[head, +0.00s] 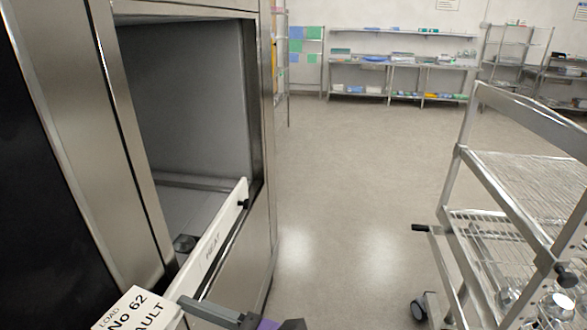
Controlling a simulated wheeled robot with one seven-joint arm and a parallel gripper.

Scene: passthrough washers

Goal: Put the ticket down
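The ticket (137,314) is a white card with black print reading "LOAD No 62" and "FAULT". It is at the bottom left of the head view, cut off by the lower edge. My gripper (190,305) is at the bottom edge, with a dark grey finger reaching left to the ticket's right edge. The ticket sits at the fingertip with no other support showing, and the gripper appears shut on it. The other finger and the ticket's lower part are out of view.
A steel washer (262,230) with an open chamber (190,100) stands at left. A white lettered panel (215,240) slants across its opening. A wheeled wire-shelf trolley (520,165) stands at right. Floor (340,190) between them is clear. Shelving (400,62) lines the back wall.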

